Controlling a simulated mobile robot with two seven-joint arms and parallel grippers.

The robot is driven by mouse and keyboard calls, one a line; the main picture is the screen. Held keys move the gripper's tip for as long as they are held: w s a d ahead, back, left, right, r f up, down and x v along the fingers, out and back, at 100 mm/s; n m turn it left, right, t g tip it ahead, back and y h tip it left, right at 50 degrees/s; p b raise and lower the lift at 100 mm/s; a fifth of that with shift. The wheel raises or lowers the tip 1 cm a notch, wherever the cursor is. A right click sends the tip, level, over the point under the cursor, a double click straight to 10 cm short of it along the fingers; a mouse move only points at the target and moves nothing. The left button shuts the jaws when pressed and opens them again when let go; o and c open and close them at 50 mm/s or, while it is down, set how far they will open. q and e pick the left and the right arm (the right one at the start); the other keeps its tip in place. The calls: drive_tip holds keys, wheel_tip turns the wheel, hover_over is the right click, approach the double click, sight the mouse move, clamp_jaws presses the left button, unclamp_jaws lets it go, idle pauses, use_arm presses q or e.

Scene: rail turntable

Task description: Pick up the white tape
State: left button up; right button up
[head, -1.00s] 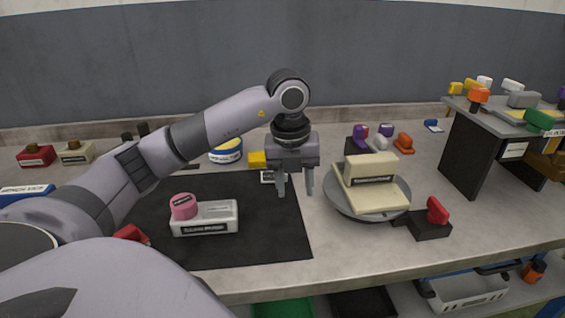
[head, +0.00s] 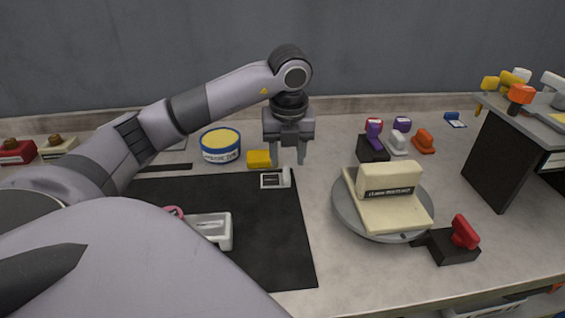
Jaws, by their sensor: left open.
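A small white piece with a dark-framed label (head: 276,179) lies at the right edge of the black mat (head: 265,235). A larger white holder (head: 224,232) with a pink round part (head: 175,211) stands on the mat, partly hidden by my arm. I cannot tell for sure which of these is the white tape. My left gripper (head: 289,160) points down with its fingers apart and empty. In the picture its fingertips are just above the small white piece; contact is not visible. My right gripper is not in view.
A yellow block (head: 259,158) and a round blue-white tub (head: 221,146) stand behind the mat. A grey turntable (head: 345,217) bears a cream block (head: 388,183). A black block with a red top (head: 463,234) is in front right. A raised shelf (head: 495,160) stands at right.

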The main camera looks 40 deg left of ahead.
sight(287, 172)
use_arm(q)
wheel_tip(287, 172, down, 4)
drive_tip(key=shift+w+a+f, duration=0.15)
drive_tip(key=shift+f, duration=0.05)
clamp_jaws()
drive_tip(key=shift+r, duration=0.15)
